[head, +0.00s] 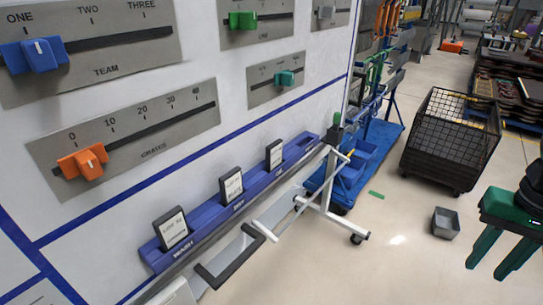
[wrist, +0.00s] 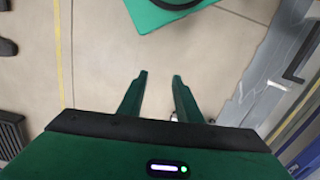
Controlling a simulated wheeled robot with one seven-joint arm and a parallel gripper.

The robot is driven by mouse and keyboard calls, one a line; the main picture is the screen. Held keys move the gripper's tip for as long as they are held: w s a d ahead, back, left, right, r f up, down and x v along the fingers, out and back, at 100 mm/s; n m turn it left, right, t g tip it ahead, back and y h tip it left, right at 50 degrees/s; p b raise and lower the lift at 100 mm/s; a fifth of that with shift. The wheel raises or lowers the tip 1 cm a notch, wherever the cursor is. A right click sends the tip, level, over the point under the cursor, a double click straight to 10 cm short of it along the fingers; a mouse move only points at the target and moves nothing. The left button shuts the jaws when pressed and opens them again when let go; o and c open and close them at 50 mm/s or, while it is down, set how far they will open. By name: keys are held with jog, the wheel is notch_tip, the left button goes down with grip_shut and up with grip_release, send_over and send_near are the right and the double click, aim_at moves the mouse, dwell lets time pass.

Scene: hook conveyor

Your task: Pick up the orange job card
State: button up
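I cannot make out an orange job card in either view. Three dark-framed cards with white faces stand in a blue rail (head: 210,222) low on the white board: a near one (head: 173,228), a middle one (head: 231,186) and a far one (head: 274,154). An orange slider knob (head: 83,162) sits near 0 on the grey "CRATES" scale. My green gripper (head: 488,268) is at the far right of the head view, well away from the board. In the wrist view its two fingers (wrist: 160,77) are apart with nothing between them, above bare floor.
A white wheeled stand (head: 318,208) is at the board's end, beside a blue trolley (head: 378,150). A black mesh cart (head: 450,138) and a small grey bin (head: 446,223) stand on the floor. Floor between the stand and my gripper is mostly clear.

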jog(key=shift+o, duration=0.6)
jog(key=shift+d, duration=0.2)
jog(key=o, duration=0.6)
jog(key=shift+s+r, duration=0.15)
jog(key=shift+s, duration=0.1)
jog(key=shift+c, duration=0.2)
jog(key=o, duration=0.4)
jog(key=w+a+n, duration=0.1)
jog(key=w, duration=0.2)
jog(key=w+a+n+t, duration=0.1)
jog(key=w+n, duration=0.1)
jog(key=w, duration=0.1)
jog(key=w+a+f+n+t, duration=0.1)
jog(key=w+n, duration=0.1)
jog(key=w, duration=0.2)
jog(key=shift+a+f, duration=0.1)
jog(key=shift+a, duration=0.05)
jog(key=shift+c, duration=0.2)
jog(key=n+t+y, duration=0.6)
jog(key=n+y, duration=0.4)
jog(key=n, duration=0.2)
send_near(277, 151)
jog(key=x, duration=0.4)
jog(key=shift+w+a+f, duration=0.15)
jog(key=shift+w+f, duration=0.05)
jog(key=shift+f, duration=0.15)
jog(key=shift+r+x, duration=0.2)
jog(key=shift+x, duration=2.95)
